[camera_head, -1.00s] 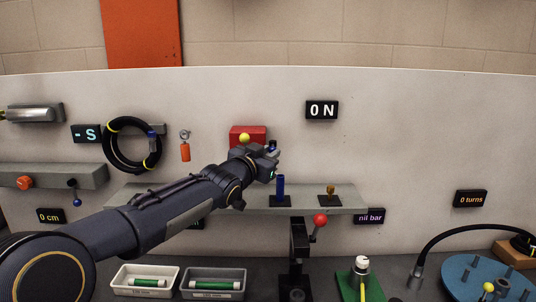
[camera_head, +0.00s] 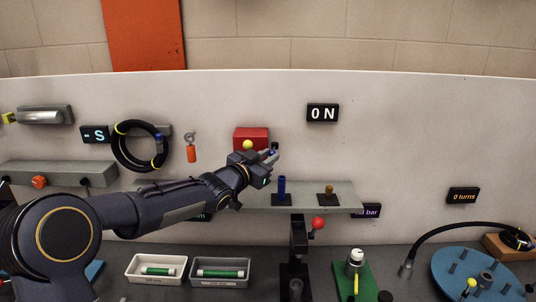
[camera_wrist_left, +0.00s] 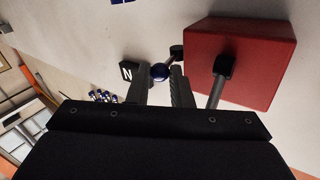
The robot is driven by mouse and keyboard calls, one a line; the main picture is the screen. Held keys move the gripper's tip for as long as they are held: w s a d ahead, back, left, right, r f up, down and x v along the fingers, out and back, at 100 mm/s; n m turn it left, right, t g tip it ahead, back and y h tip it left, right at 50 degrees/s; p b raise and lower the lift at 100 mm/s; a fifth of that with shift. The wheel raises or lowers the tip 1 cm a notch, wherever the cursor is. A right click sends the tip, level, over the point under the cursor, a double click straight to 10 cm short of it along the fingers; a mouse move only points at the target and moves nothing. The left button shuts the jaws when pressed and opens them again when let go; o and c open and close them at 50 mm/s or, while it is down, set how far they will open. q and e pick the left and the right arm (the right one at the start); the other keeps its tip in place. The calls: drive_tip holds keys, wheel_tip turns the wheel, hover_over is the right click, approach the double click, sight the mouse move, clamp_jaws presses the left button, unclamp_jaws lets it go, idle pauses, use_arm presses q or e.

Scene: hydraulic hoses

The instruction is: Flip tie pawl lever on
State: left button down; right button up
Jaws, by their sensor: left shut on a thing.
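A red box (camera_head: 251,134) is mounted on the white panel, with a yellow ball (camera_head: 248,145) low on its front. A short lever with a blue ball (camera_wrist_left: 160,71) sticks out beside the box. My left gripper (camera_head: 271,156) is at the box's lower right. In the left wrist view its two fingers (camera_wrist_left: 160,85) stand on either side of the blue ball and are shut on it. A second rod with a black hub (camera_wrist_left: 223,65) runs across the box, apart from the fingers. In the head view my wrist hides part of this area. My right gripper is not in view.
A grey shelf (camera_head: 345,195) below holds a blue peg (camera_head: 282,186) and a brass fitting (camera_head: 327,192). A red-knobbed clamp (camera_head: 317,223) stands in front. A display (camera_head: 322,113) reads "0 N". A looped hose (camera_head: 138,147) hangs left. Two trays (camera_head: 157,268) sit below my arm.

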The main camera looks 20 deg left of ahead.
use_arm(q)
drive_tip(key=c, duration=1.3)
unclamp_jaws()
drive_tip(key=b+v, duration=0.1)
drive_tip(key=v, duration=0.7)
drive_tip(key=shift+b, duration=0.3)
